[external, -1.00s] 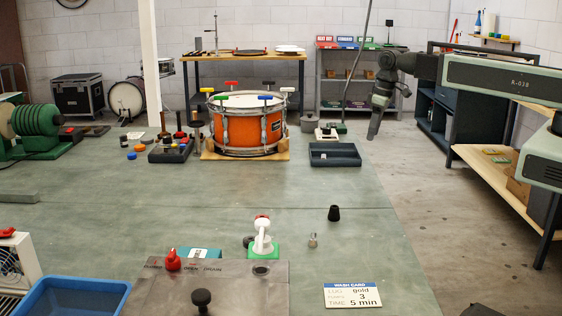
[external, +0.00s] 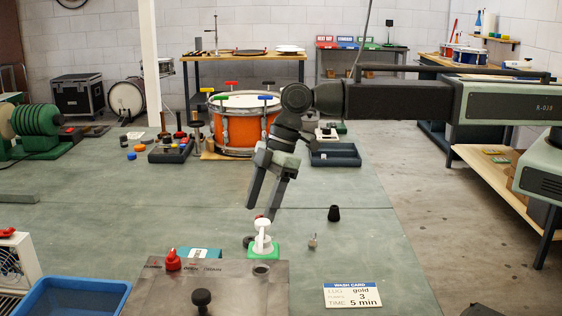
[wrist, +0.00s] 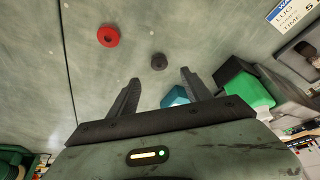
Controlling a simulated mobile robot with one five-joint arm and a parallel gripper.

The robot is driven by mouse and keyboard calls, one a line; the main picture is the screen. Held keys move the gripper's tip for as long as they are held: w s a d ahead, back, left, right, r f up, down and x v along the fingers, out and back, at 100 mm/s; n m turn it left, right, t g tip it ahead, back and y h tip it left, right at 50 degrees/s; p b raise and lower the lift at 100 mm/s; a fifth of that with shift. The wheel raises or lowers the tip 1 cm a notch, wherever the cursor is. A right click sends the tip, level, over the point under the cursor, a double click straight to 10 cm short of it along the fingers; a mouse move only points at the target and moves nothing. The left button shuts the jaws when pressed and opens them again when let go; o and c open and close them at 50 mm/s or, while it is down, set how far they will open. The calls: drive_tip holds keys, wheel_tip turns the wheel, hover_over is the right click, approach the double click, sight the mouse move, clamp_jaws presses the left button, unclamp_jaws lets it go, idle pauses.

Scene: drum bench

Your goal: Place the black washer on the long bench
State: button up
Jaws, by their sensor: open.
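A small black ring, which looks like the black washer (wrist: 158,61), lies flat on a grey-green surface in the wrist view. It is just beyond and between my fingertips, apart from them. A red ring (wrist: 108,36) lies to its upper left. In the external view my gripper (external: 261,211) hangs open and empty above the long green bench (external: 120,220), pointing down over the white-topped fixture with a green base (external: 264,248). A dark thing beside that fixture may be the washer, but it is too small to tell. My gripper (wrist: 160,78) also shows open in the wrist view.
A black cone (external: 334,213) and a small metal piece (external: 313,241) stand right of the fixture. A grey metal plate (external: 235,290) with knobs, a blue bin (external: 70,297) and a wash card (external: 352,295) are in front. An orange drum (external: 238,135) stands behind. The bench's middle left is clear.

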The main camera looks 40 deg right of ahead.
sight(253, 238)
drive_tip(key=b+x, duration=0.6)
drive_tip(key=x, duration=0.1)
drive_tip(key=shift+f, duration=0.25)
drive_tip(key=shift+r, duration=0.2)
clamp_jaws()
